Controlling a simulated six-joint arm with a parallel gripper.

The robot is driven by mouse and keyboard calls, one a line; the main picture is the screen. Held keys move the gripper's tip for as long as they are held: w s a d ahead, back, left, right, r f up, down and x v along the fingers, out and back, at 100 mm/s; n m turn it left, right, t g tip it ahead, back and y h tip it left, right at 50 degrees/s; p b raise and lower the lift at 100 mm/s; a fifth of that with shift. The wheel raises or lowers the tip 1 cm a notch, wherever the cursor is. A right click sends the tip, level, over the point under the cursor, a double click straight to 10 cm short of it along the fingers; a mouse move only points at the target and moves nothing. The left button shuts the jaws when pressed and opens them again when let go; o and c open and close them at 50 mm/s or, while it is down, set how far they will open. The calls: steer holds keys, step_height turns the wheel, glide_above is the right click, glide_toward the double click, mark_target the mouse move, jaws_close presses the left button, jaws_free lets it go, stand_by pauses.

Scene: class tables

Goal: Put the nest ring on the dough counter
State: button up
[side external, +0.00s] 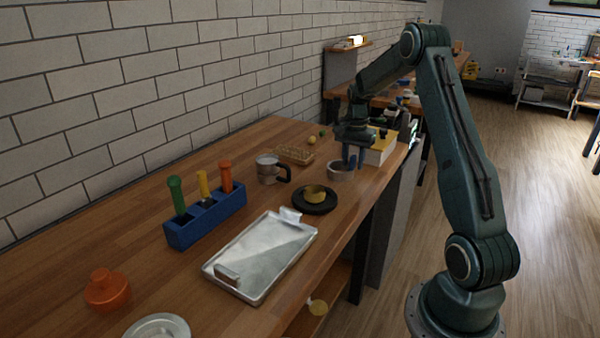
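A small gold ring-shaped piece (315,196), which may be the nest ring, sits on a round black dish (329,207) on the wooden counter (225,162). I cannot tell whether this counter is the one called the dough counter. My gripper (352,163) points down with blue fingers at a small whitish bowl (340,173), behind and to the right of the black dish. The fingers overlap the bowl's rim in this view. I cannot tell whether they touch it or hold anything.
A metal tray (262,254) lies in front of the dish. A blue rack (206,216) with colored handles, a metal cup (267,168), a wooden grid (293,155), an orange lidded piece (107,290) and a yellow-white box (380,150) also stand on the counter. Bare wood shows along the wall.

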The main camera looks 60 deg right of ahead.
step_height(320, 180, up, 12)
steer(key=shift+r, duration=0.15)
stand_by(0.8)
steer(key=shift+a, duration=0.1)
stand_by(0.4)
steer(key=s+a+r+n+t+h, duration=0.15)
steer(key=a+r+n, duration=0.3)
steer(key=a, duration=0.65)
steer(key=s+a+r+n+t+y, duration=0.15)
steer(key=a+r+n, duration=0.3)
steer(key=a, duration=0.65)
steer(key=s+a+f+n+t, duration=0.2)
steer(key=s+a+f+n, duration=0.2)
steer(key=s+a+n, duration=0.5)
steer(key=s+a, duration=0.5)
steer(key=s, duration=0.1)
steer(key=shift+s+a+t, duration=0.2)
steer(key=shift+a+t, duration=0.1)
steer(key=shift+a, duration=0.1)
